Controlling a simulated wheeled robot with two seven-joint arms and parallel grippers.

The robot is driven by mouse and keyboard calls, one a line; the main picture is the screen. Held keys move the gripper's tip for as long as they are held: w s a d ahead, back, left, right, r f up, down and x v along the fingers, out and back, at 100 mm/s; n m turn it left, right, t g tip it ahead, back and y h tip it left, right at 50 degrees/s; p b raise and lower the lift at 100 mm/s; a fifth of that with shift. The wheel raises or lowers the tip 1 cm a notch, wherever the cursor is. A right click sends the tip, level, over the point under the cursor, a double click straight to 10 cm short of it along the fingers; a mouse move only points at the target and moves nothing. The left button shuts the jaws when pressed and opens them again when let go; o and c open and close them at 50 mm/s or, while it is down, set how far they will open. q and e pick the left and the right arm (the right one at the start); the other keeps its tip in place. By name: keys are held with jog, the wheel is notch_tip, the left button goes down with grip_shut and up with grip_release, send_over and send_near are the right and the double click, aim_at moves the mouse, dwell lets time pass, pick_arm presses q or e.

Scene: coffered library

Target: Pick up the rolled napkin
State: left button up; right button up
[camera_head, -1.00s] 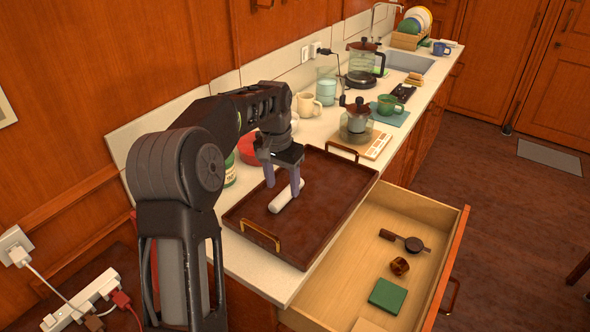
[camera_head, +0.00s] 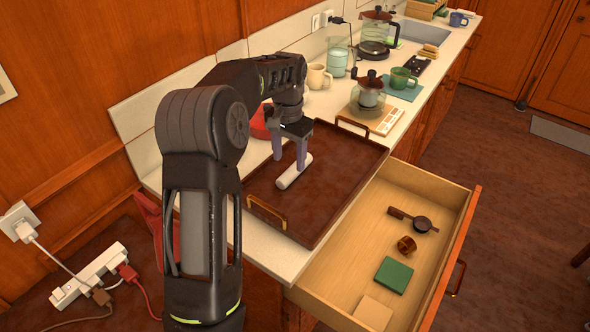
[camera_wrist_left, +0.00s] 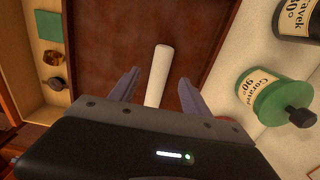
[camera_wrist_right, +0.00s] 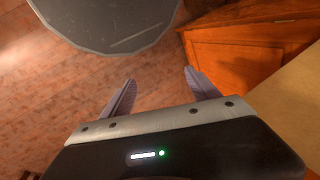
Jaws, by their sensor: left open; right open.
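The rolled napkin (camera_head: 294,172) is a white cylinder lying on the dark brown tray (camera_head: 340,190) on the counter. My left gripper (camera_head: 289,160) points down over it, open, with its fingers on either side of the roll in the head view. In the left wrist view the napkin (camera_wrist_left: 158,76) runs lengthwise between the two open fingers (camera_wrist_left: 158,82), with gaps showing on both sides. Its near end is hidden by the gripper body. My right gripper (camera_wrist_right: 158,85) shows only in its own wrist view, open and empty above the wooden floor.
The tray has raised handles (camera_head: 266,213). An open drawer (camera_head: 345,268) in front holds a green block (camera_head: 394,274) and small items. A green bottle (camera_wrist_left: 270,97) is close beside the left gripper.

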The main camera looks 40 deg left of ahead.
aim_at(289, 172)
pick_arm(q)
jog(key=shift+f, duration=0.1)
jog(key=shift+f+p, duration=0.3)
jog(key=shift+f, duration=0.05)
notch_tip(289, 172, down, 4)
jog(key=shift+f+p, duration=0.15)
jog(key=shift+p, duration=0.4)
jog(key=shift+c, duration=0.6)
grip_shut()
